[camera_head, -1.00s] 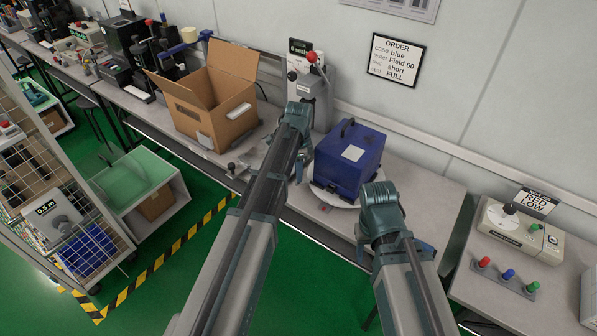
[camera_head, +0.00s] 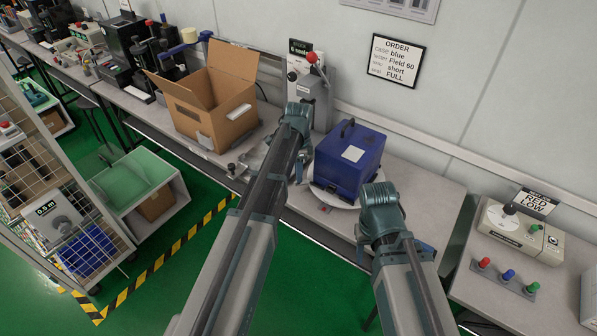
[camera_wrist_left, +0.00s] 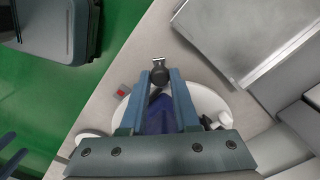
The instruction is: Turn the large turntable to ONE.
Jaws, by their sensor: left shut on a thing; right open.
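The large turntable (camera_head: 337,201) is a pale round disc on the bench, with a blue case (camera_head: 342,172) standing on it. The disc also shows in the left wrist view (camera_wrist_left: 206,100), partly hidden by my gripper. My left gripper (camera_head: 299,178) reaches down at the disc's left side. In the left wrist view its fingers (camera_wrist_left: 160,76) are shut on a round dark knob (camera_wrist_left: 159,74). What lies under the knob is mostly hidden. My right gripper (camera_head: 361,252) hangs open in front of the bench edge, its fingertips mostly hidden by its own wrist. No ONE mark is readable.
An open cardboard box (camera_head: 213,112) stands left of the turntable. A device with a red-knobbed lever (camera_head: 312,90) stands behind it. A small red item (camera_head: 325,208) lies at the disc's front edge. The bench right of the case is clear. An order sign (camera_head: 396,61) hangs above.

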